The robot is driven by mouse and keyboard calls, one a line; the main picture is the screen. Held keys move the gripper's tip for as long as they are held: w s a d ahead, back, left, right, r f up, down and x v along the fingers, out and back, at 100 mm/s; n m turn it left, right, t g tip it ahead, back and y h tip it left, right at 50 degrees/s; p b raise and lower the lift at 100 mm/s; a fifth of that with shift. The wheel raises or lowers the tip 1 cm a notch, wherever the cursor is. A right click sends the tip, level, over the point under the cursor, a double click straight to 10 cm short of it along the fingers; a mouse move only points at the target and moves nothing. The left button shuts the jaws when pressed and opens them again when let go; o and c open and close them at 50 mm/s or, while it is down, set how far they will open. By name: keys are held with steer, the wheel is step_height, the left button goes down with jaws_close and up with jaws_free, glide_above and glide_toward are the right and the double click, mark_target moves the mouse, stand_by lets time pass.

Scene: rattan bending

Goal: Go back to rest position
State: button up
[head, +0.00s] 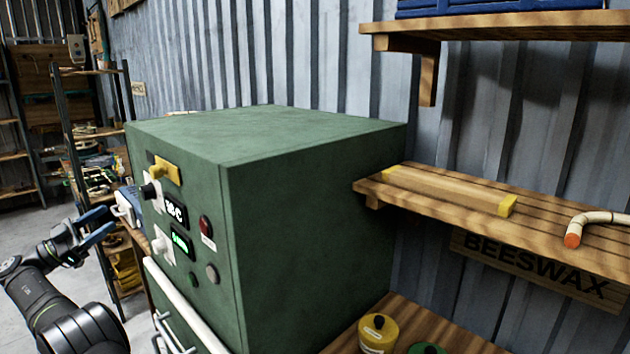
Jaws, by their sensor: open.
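My gripper (98,226) has blue fingers and shows at the left edge area of the head view, at the end of my dark arm. Its fingers are apart, with nothing seen between them. It is in front of the control side of a green box-shaped machine (310,240), to the left of its panel. I cannot tell how far it is from the panel. The panel carries a yellow latch-like part (165,170), dials, two lit displays (176,212) and a red button (206,227).
A white bar handle (185,305) runs low along the machine's front. A wooden wall shelf (560,235) on the right holds a yellow-ended wooden bar (450,190) and a curved orange-tipped rod (590,222). A yellow pot (377,333) stands below. Cluttered racks (95,135) stand behind my gripper.

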glide_toward(143, 195)
steer(key=x, duration=0.8)
steer(key=shift+w, duration=0.45)
steer(key=shift+w+d+r+n, duration=0.15)
steer(key=shift+w+d+n, duration=0.05)
steer(key=shift+d+n, duration=0.1)
steer(key=n+t+y, duration=0.1)
steer(key=n, duration=0.2)
steer(key=n+t+y, duration=0.1)
steer(key=n, duration=0.2)
steer(key=n+t+y, duration=0.1)
steer(key=n+y, duration=0.1)
steer(key=n, duration=0.1)
steer(key=shift+s+d+t, duration=0.1)
steer(key=shift+s+t, duration=0.05)
steer(key=shift+t, duration=0.25)
steer(key=n+y, duration=0.1)
steer(key=n, duration=0.2)
steer(key=n+y, duration=0.2)
steer(key=n, duration=0.2)
steer(key=shift+s+t, duration=0.1)
steer(key=shift+t, duration=0.3)
steer(key=shift+n, duration=0.3)
